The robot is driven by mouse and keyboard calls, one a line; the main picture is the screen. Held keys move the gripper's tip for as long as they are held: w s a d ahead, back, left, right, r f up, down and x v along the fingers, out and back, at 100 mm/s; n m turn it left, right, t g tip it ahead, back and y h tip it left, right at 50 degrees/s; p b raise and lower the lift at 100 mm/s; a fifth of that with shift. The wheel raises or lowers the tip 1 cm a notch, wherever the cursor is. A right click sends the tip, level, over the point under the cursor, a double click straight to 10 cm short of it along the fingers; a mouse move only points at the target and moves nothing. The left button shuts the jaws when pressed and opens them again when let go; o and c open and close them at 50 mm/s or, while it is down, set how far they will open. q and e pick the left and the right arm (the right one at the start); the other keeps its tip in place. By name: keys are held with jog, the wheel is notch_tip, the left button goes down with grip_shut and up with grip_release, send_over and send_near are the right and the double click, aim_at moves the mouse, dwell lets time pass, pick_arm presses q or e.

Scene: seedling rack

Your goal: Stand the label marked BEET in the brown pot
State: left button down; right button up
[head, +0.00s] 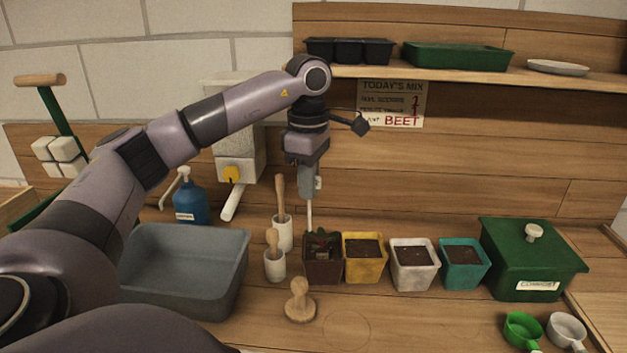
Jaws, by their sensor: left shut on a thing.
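The brown pot (323,271) stands at the left end of a row of pots on the bench, with dark soil and something reddish and green in it. My left gripper (308,196) points down above the pot's left part and is shut on a thin white label (309,217). The label hangs upright, its lower end at about the pot's back rim in the picture; I cannot tell whether it touches the soil. No lettering on it can be read. My right gripper is not in view.
Yellow (364,271), white (414,278) and teal (463,278) pots stand to the right, then a green compost box (534,263). White holders with wooden-handled tools (274,265), a wooden stamp (300,301) and a grey tub (184,308) are close by. A wall sign (392,103) reads BEET.

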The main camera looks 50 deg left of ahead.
aim_at(309, 206)
pick_arm(q)
jog(key=shift+s+f+b, duration=0.1)
jog(key=shift+f+b, duration=0.4)
jog(key=shift+f, duration=0.05)
notch_tip(309, 206, down, 4)
jog(key=b, duration=0.4)
jog(key=shift+f+b, duration=1.75)
jog(key=shift+f, duration=1.7)
jog(key=c, duration=1.2)
grip_release()
notch_tip(309, 206, up, 9)
jog(key=p, duration=0.8)
